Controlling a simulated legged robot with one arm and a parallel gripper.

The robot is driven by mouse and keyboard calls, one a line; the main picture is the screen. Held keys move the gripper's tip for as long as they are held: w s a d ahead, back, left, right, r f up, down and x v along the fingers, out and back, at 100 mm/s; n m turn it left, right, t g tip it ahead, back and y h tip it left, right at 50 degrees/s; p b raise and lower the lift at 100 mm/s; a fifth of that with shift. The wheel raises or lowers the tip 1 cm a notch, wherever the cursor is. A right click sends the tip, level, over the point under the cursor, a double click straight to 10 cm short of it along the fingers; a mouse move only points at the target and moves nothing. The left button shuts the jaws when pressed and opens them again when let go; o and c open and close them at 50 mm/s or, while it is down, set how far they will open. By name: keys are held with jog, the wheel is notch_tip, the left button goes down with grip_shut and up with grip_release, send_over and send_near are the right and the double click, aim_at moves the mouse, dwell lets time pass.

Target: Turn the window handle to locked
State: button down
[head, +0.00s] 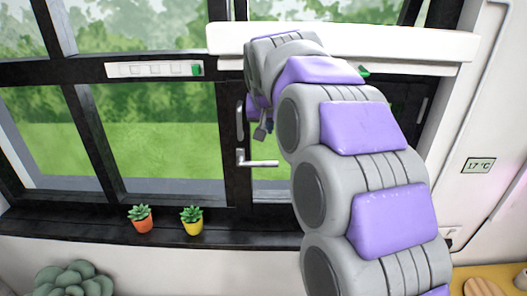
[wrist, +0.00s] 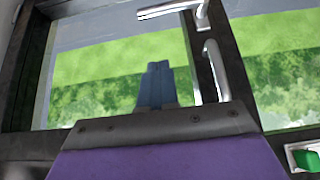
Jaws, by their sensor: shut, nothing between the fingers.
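The window handle (head: 258,163) is a silver lever on the black window frame, lying horizontal and pointing right in the head view. It also shows at the top of the wrist view (wrist: 172,10), where the picture looks upside down. A slim vertical silver bar (head: 240,120) sits on the frame above the lever; it is also in the wrist view (wrist: 215,72). My gripper (head: 262,133) is in front of the window above the lever, apart from it. Its two fingers (wrist: 157,66) are together and empty. My arm hides part of the window on the right.
A white strip with a green end piece (head: 155,69) is on the upper frame. A white ledge (head: 430,46) crosses behind my arm. Two potted succulents (head: 142,219) (head: 192,220) stand on the sill. A 17 °C display (head: 478,166) is on the right wall.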

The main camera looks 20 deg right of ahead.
jog(key=shift+d, duration=0.15)
send_over(268, 163)
notch_tip(268, 163, down, 10)
jog(key=shift+s+f+p, duration=0.25)
jog(key=shift+f+p, duration=0.05)
jog(key=shift+f, duration=0.9)
jog(key=shift+f, duration=0.1)
